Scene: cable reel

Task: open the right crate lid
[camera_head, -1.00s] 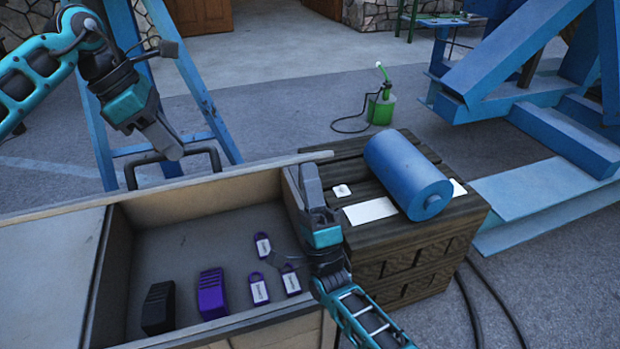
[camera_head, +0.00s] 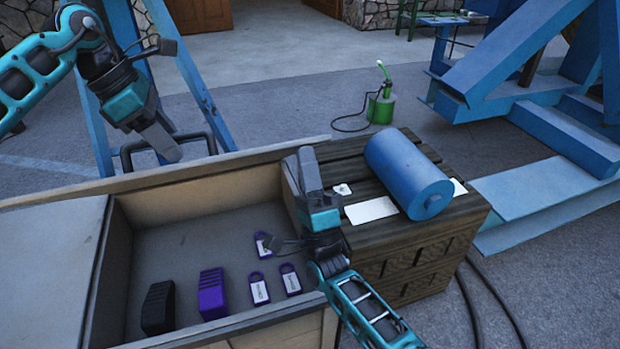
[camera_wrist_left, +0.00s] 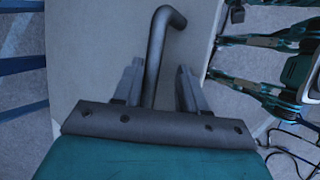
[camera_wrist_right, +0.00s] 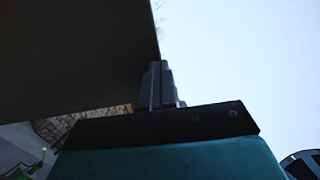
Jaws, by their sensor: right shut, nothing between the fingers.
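The right crate lid (camera_head: 250,157) stands raised at the far side of the open crate (camera_head: 120,270), seen nearly edge-on. Its dark U-shaped handle (camera_head: 212,146) shows beyond the edge. My left gripper (camera_head: 168,148) is at the handle; in the left wrist view its open fingers (camera_wrist_left: 156,78) stand either side of the handle bar (camera_wrist_left: 166,18). Contact cannot be told. My right gripper (camera_head: 303,165) points up at the crate's right end, near the lid. In the right wrist view its shut fingers (camera_wrist_right: 157,82) overlap the edge of a dark panel (camera_wrist_right: 70,50), apparently the lid.
Black (camera_head: 158,308) and purple (camera_head: 211,294) blocks and several purple tags (camera_head: 259,288) lie inside the crate. A grey left cover (camera_head: 45,270) is closed. A wooden box (camera_head: 420,265) with a blue cylinder (camera_head: 405,170) stands close on the right.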

